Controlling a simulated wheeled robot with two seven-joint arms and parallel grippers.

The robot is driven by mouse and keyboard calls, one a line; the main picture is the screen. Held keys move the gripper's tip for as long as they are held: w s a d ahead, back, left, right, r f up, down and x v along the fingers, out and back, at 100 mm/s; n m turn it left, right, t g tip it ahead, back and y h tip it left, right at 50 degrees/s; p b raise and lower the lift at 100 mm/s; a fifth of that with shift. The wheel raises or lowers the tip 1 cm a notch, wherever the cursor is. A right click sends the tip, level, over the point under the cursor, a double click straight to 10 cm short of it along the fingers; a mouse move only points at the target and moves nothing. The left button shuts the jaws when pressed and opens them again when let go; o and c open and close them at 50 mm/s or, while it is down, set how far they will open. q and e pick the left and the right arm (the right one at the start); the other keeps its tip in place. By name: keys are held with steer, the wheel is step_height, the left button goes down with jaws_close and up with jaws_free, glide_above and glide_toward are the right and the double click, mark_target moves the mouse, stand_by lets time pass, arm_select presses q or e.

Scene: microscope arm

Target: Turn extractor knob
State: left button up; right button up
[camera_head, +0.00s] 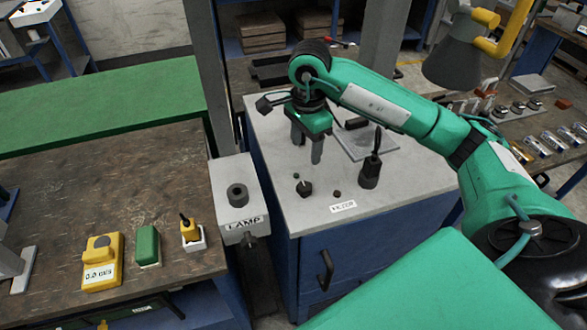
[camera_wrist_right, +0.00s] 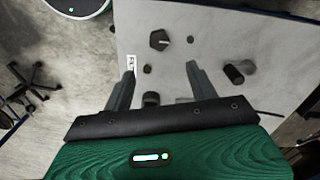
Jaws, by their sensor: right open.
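A black knob (camera_head: 304,188) with a pale pointer mark sits on the pale grey top of a blue cabinet (camera_head: 330,262). It also shows in the right wrist view (camera_wrist_right: 158,40). A white label (camera_head: 343,206) lies near it at the front edge; its lettering is hard to read. My right gripper (camera_head: 306,148) is open and empty, pointing down above the cabinet top, behind the knob in the head view. In the right wrist view, the knob lies beyond the open fingertips (camera_wrist_right: 160,72), apart from them. My left gripper is not in view.
A black upright fitting (camera_head: 370,172) stands right of the label. A grey box labelled LAMP (camera_head: 238,200) is left of the cabinet. The wooden bench (camera_head: 150,200) holds yellow and green devices. A grey lamp hood (camera_head: 455,60) hangs at upper right.

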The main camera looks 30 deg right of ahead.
steer(key=p, duration=0.2)
glide_toward(305, 186)
step_height(305, 186, down, 8)
steer(key=shift+r+p, duration=0.1)
steer(key=shift+p, duration=1)
steer(key=shift+f, duration=0.5)
steer(key=c, duration=1)
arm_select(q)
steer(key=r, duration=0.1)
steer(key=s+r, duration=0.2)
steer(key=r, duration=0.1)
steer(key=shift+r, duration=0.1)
